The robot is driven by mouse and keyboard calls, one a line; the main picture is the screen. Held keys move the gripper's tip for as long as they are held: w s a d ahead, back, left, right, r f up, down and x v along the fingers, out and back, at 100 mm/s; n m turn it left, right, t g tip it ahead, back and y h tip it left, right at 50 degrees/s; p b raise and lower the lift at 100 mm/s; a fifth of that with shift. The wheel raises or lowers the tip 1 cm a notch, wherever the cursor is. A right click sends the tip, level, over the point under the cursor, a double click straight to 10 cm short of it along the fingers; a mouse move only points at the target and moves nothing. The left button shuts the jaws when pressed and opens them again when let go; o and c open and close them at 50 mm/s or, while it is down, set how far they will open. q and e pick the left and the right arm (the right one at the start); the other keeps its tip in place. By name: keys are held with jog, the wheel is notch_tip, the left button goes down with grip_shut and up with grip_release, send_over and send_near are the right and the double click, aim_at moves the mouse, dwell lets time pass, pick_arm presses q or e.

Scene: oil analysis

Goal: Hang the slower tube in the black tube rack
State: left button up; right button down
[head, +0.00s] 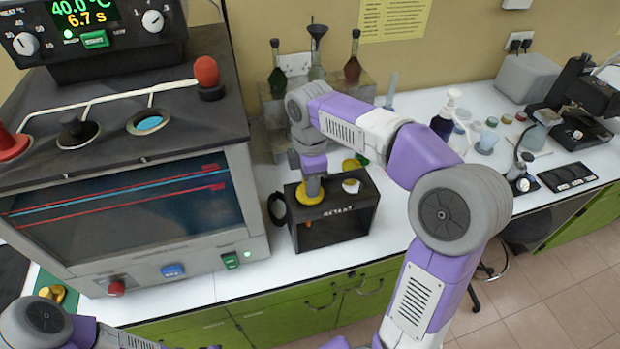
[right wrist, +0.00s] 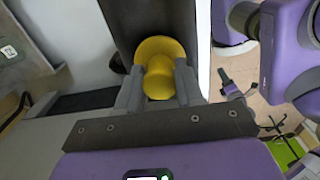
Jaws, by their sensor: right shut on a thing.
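The black tube rack (head: 362,219) is a black box with pale lettering on its front, standing on the white counter right of the bath machine. My right gripper (head: 311,187) points down at the left part of its top. It is shut on a yellow cap (head: 309,194), which also shows between the two fingers in the right wrist view (right wrist: 160,75). Any tube below the cap is hidden, and I cannot tell how far the cap is seated. A pale round spot (head: 351,186) shows on the right of the rack's top.
The bath machine (head: 255,215) stands at left, its display reading 40.0 and 6.7 s. Its top has red and black knobs and an open round port (head: 148,122). Flasks stand on a stand (head: 268,110) behind. Bottles and a microscope (head: 575,100) occupy the right counter.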

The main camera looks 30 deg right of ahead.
jog(key=c, duration=0.6)
grip_release()
jog(key=shift+c, duration=0.2)
notch_tip(320, 180, up, 8)
jog(key=shift+f+p, duration=0.2)
jog(key=shift+p, duration=1)
